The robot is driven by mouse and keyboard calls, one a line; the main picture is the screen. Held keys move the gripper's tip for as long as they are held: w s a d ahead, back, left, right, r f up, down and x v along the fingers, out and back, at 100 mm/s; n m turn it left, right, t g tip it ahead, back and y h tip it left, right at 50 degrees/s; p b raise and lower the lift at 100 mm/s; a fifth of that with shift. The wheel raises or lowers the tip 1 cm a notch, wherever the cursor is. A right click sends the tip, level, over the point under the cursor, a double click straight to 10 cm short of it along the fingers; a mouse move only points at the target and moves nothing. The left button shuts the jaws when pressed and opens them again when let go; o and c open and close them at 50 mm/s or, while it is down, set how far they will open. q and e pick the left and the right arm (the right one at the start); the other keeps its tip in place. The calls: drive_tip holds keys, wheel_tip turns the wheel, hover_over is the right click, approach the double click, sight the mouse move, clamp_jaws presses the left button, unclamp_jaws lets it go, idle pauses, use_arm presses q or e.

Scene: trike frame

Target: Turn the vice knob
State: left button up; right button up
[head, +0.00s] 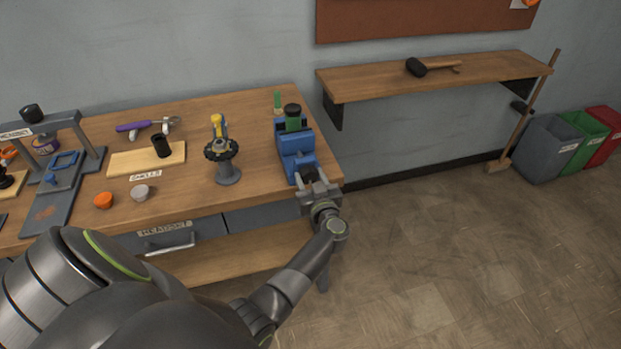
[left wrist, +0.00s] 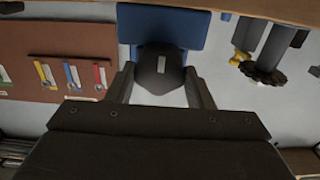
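The blue vice (head: 297,146) stands at the right front end of the wooden workbench. A green cylinder with a black top (head: 293,118) sits upright at its jaws. In the left wrist view, the dark faceted knob (left wrist: 160,70) lies between the spread fingertips of the left gripper (left wrist: 163,78), in front of the blue vice body (left wrist: 160,22). The fingers look open, with small gaps beside the knob. My right gripper is not in view.
The bench (head: 265,110) also holds a black handwheel stand (head: 226,172), a purple-handled tool (head: 137,126), an orange cap (head: 103,201) and a grey press frame (head: 60,123). A wall shelf (head: 380,80) is at right.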

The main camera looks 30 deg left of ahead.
use_arm(q)
drive_tip(key=shift+c, duration=0.9)
drive_tip(key=shift+n, duration=0.3)
drive_tip(key=shift+n, duration=0.3)
drive_tip(key=n, duration=0.4)
drive_tip(key=shift+p, duration=0.4)
drive_tip(key=n, duration=0.2)
drive_tip(key=n+b, duration=0.1)
drive_tip(key=n, duration=0.2)
drive_tip(key=shift+s+a+f, duration=0.1)
drive_tip(key=shift+a+f, duration=0.05)
drive_tip(key=n+b, duration=0.2)
drive_tip(key=n, duration=0.3)
drive_tip(key=shift+f+n, duration=0.15)
drive_tip(key=shift+n, duration=0.25)
drive_tip(key=n+b, duration=0.2)
drive_tip(key=n, duration=0.3)
drive_tip(key=shift+n+b, duration=0.3)
